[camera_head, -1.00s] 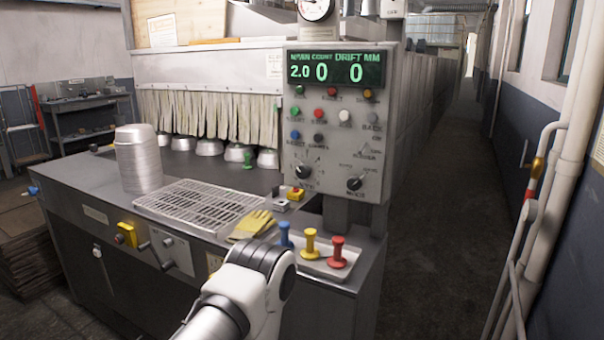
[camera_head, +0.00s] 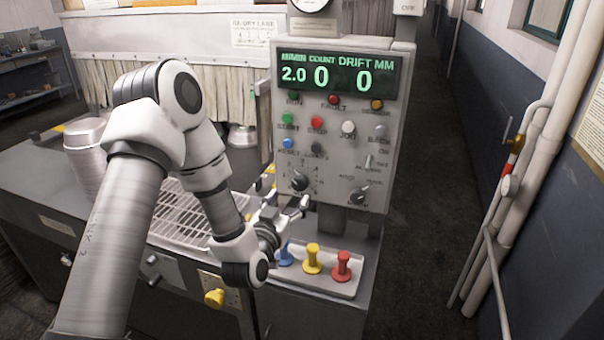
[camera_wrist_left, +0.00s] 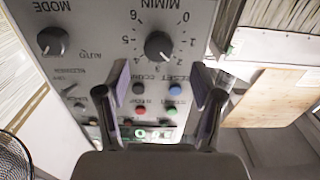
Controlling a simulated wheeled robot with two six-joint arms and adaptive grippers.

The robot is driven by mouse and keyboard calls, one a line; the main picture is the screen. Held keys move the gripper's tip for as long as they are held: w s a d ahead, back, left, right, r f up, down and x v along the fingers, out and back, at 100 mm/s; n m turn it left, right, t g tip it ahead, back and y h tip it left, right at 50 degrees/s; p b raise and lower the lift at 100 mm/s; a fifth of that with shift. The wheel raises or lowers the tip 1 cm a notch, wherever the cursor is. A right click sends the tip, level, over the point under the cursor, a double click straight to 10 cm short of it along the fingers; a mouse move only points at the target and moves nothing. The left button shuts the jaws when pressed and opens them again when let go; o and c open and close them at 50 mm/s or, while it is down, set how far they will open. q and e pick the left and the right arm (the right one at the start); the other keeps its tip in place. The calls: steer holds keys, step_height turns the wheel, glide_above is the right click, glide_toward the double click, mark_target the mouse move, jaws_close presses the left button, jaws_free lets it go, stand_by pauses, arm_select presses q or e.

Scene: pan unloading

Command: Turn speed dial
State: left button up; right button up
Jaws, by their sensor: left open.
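The speed dial is a black round knob (camera_head: 299,181) low on the left of the grey control panel (camera_head: 262,250). In the left wrist view the knob (camera_wrist_left: 158,45) sits inside an M/MIN scale with numbers, upside down. My left gripper (camera_head: 285,205) is open, just below and in front of the dial. In the left wrist view its two fingers (camera_wrist_left: 162,85) are spread, with the dial beyond the tips and between their lines. I see no contact with the dial. The display (camera_head: 335,74) reads 2.0, 0 and 0. My right gripper is out of view.
A black mode knob (camera_head: 359,196) sits right of the dial. Several coloured buttons (camera_head: 317,122) lie above. Blue, yellow (camera_head: 312,258) and red (camera_head: 341,266) pegs stand on a tray below. A wire grid (camera_head: 180,215) and stacked pans (camera_head: 86,150) are left. The aisle at right is clear.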

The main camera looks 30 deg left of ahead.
mark_target(298, 186)
arm_select(q)
steer(key=p+x, duration=0.2)
steer(key=x, duration=0.4)
steer(key=shift+d, duration=0.1)
steer(key=shift+w+f, duration=0.1)
steer(key=shift+w, duration=0.05)
steer(key=shift+d, duration=0.1)
steer(key=c, duration=1.1)
